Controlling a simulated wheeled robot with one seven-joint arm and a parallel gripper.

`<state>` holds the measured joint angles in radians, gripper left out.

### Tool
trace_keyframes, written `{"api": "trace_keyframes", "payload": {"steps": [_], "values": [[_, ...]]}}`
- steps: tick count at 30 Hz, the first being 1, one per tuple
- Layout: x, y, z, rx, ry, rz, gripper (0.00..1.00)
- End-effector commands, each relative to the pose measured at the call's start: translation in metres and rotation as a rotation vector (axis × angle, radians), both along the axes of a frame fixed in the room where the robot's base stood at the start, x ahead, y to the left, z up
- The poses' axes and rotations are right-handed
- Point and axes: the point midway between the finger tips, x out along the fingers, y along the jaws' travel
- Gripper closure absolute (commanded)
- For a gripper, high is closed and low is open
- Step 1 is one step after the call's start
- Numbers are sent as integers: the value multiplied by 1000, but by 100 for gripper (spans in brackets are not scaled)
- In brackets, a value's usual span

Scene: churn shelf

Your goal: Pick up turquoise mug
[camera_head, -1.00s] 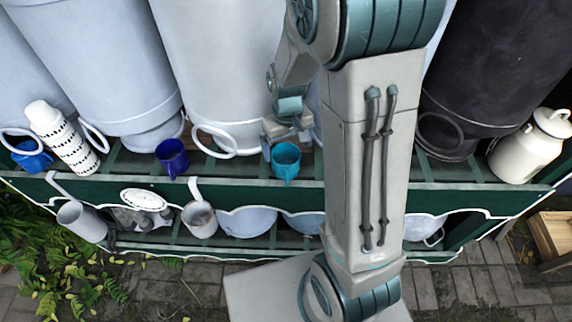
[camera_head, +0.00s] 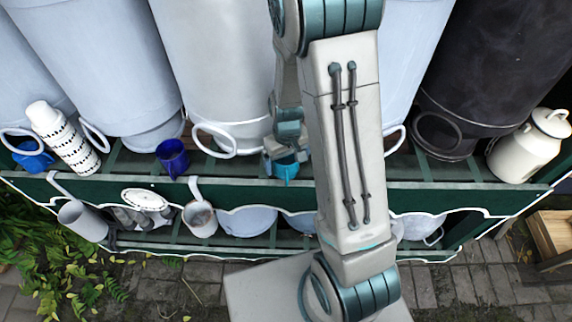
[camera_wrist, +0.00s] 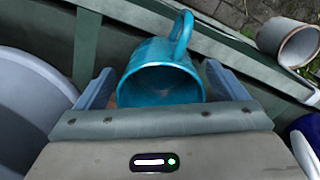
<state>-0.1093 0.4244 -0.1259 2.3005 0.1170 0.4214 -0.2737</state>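The turquoise mug (camera_head: 286,168) stands on the upper shelf, below the large grey churn in the middle. In the wrist view the turquoise mug (camera_wrist: 162,76) shows its open mouth toward the camera and its handle at the top. My gripper (camera_head: 284,158) is over the mug in the head view and hides its upper part. In the wrist view my gripper (camera_wrist: 160,88) is open, with one finger on each side of the mug. A narrow gap shows beside the mug, most clearly at the left finger; contact cannot be told.
A dark blue mug (camera_head: 172,157) stands left of the turquoise mug on the same shelf. Large grey churns (camera_head: 215,70) stand close behind. A white-and-black bottle (camera_head: 65,140) and a cream can (camera_head: 530,148) are farther out. A grey ladle-like cup (camera_head: 199,217) hangs at the shelf front.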

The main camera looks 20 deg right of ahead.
Motion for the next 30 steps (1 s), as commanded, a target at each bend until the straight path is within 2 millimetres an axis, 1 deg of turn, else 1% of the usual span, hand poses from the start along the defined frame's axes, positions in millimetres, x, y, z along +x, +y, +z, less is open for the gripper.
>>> {"api": "trace_keyframes", "payload": {"steps": [1, 2, 3, 4, 5, 14, 19, 23, 27, 28, 30], "values": [[0, 0, 0, 0, 0, 0, 22], [0, 0, 0, 0, 0, 0, 31], [0, 0, 0, 0, 0, 0, 42], [0, 0, 0, 0, 0, 0, 50], [0, 0, 0, 0, 0, 0, 56], [0, 0, 1, 0, -1, 0, 56], [1, 0, 7, 0, -2, 0, 56], [1, 0, 19, 0, -4, 1, 56], [1, 0, 40, 1, -7, -1, 56], [-1, 0, 44, 1, -4, 0, 56], [-13, 2, 49, 0, -3, 2, 56]]}}
